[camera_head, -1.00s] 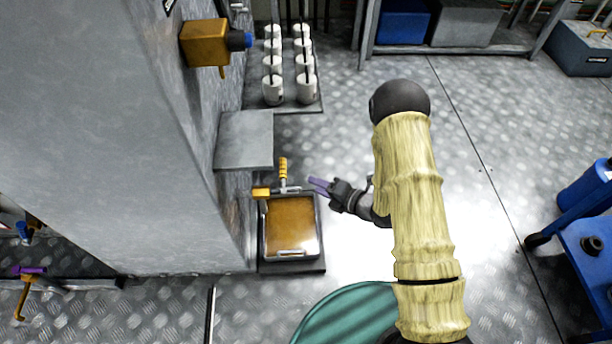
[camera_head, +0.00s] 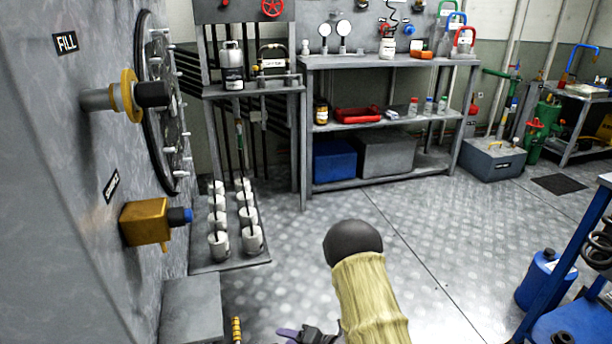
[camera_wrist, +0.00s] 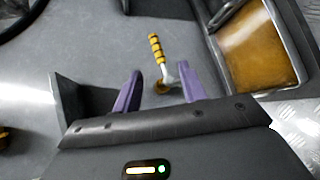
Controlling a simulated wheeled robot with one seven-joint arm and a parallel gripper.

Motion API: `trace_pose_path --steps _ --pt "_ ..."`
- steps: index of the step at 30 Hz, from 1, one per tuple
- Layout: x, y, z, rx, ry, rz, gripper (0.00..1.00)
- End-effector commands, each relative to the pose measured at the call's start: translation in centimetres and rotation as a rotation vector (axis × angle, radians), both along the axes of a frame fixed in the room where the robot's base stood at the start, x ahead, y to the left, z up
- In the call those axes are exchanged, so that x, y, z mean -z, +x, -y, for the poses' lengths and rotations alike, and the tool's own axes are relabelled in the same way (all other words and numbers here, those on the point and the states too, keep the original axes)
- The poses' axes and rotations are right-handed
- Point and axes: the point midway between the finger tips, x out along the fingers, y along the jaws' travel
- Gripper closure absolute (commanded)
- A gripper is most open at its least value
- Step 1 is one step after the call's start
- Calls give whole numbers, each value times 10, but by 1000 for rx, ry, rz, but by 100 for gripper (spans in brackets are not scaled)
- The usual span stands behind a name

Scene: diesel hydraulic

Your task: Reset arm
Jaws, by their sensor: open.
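My gripper (camera_wrist: 158,93) is open, its two purple fingers spread apart with nothing held between them. In the head view my gripper (camera_head: 290,334) is at the bottom edge, partly cut off, left of my yellow-sleeved arm. A yellow-and-black striped handle (camera_wrist: 157,48) shows beyond the fingers in the wrist view, apart from them. Its top also shows at the bottom of the head view (camera_head: 237,330). A tray of amber liquid (camera_wrist: 256,50) lies to the right in the wrist view; it is out of the head view.
A grey machine wall with a brass valve (camera_head: 146,222) and a flanged fill port (camera_head: 127,95) stands at left. A grey shelf (camera_head: 192,308) juts out below. White cylinders (camera_head: 219,245) stand behind. A workbench (camera_head: 385,62) is at the back. Open floor (camera_head: 430,230) lies right of my arm.

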Motion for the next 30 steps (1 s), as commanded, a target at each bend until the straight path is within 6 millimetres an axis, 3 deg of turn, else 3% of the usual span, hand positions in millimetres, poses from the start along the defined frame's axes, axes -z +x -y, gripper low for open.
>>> trace_pose_path --steps 1,7,14,22,30 --pt "-16 10 7 55 -13 -38 58" --pt "-63 38 50 380 -45 -290 58" --pt "-122 40 108 826 25 -582 58" --pt "-193 -1 167 1382 248 -909 58" --pt "-247 -70 195 1860 534 -1192 58"
